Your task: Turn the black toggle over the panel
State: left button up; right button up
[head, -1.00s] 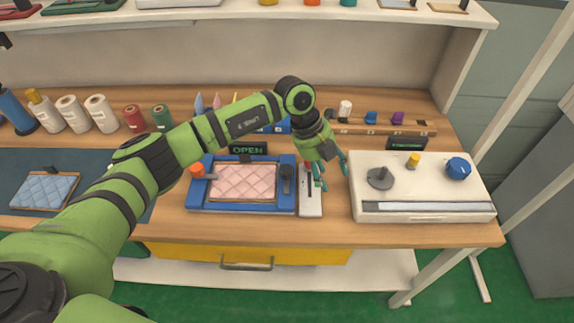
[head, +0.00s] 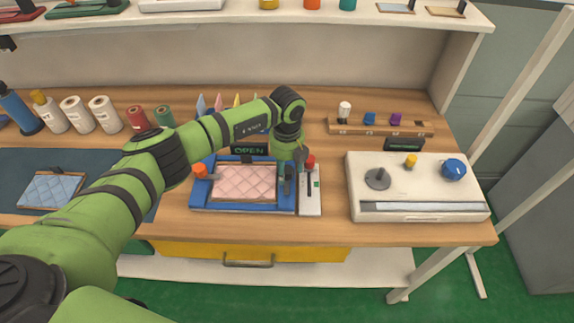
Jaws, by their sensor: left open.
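The pink quilted panel (head: 244,183) lies in a blue frame (head: 240,208) in the head view. The black toggle (head: 289,184) is on the frame's right side, lengthwise along the rim beside the panel. An orange toggle (head: 201,171) is on the left side, its arm pointing in toward the panel. My left gripper (head: 290,168) is open and points down at the black toggle, with its fingers around or just above the toggle's upper part; contact is unclear. The gripper partly hides the toggle. My right gripper is not in view.
A sign reading OPEN (head: 249,150) stands behind the frame. A pale slider box with a red knob (head: 311,160) stands close on the right. Farther right is a white machine (head: 417,187). A blue quilted piece (head: 52,190) lies at left.

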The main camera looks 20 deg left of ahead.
pick_arm(q)
grip_shut()
jog(key=shift+f+m+b, duration=0.15)
jog(key=shift+m+b, duration=0.85)
jog(key=shift+b, duration=0.2)
jog(key=m+b, duration=0.9)
jog(key=b, duration=0.1)
jog(key=shift+m, duration=0.4)
jog(key=m+b, duration=0.2)
jog(key=m, duration=0.1)
jog(key=shift+b, duration=0.3)
jog(key=shift+m+b, duration=0.85)
jog(key=shift+m, duration=0.65)
jog(key=shift+r, duration=0.2)
